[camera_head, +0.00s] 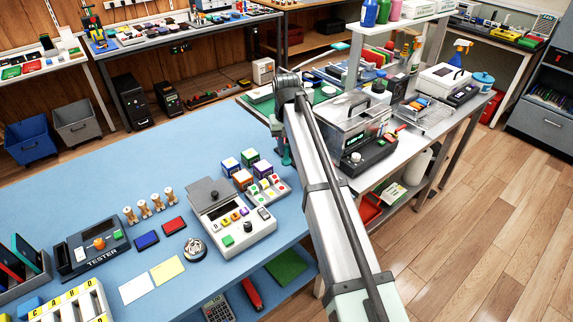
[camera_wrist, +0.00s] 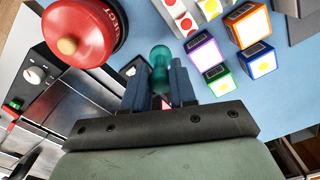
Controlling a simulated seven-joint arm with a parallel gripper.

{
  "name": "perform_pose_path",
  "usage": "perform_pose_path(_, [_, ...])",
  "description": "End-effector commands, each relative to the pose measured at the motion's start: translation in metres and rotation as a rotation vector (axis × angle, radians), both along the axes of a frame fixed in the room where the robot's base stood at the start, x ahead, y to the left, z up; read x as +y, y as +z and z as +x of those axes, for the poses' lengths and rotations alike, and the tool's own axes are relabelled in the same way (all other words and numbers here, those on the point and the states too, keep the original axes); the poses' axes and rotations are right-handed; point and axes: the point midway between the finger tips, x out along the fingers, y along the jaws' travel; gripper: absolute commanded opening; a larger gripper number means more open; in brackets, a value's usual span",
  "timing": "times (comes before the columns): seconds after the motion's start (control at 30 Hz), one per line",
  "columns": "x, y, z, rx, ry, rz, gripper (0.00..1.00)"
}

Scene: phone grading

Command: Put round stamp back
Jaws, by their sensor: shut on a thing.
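My gripper (camera_wrist: 160,80) is shut on a teal, round-ended thing (camera_wrist: 160,56), which looks like the handle of the round stamp. Its stamping face is hidden, so I cannot tell whether it touches a surface. In the head view, a small teal part (camera_head: 286,158) of it shows beside my arm at the right edge of the blue table (camera_head: 100,180). Several wooden-handled pieces (camera_head: 144,208) stand in a row near the tester; I cannot tell whether they are stamps.
A large red round container marked "JECT" (camera_wrist: 82,30) is close at the upper left of the wrist view. A metal machine (camera_head: 345,125) stands right of my arm.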

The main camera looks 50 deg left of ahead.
Motion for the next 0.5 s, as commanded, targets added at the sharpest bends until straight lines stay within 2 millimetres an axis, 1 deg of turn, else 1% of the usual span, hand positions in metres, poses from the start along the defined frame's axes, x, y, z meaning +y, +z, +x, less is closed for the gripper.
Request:
perform_pose_path(0.03, [-0.001,-0.009,0.0,0.001,0.0,-0.002,0.0])
perform_pose_path(0.1, [-0.001,-0.019,0.0,0.0,-0.001,0.0,0.0])
perform_pose_path(0.33, [-0.001,-0.036,0.0,0.0,-0.001,0.0,0.0])
perform_pose_path(0.5, [-0.001,-0.058,0.0,0.0,-0.001,-0.001,0.0])
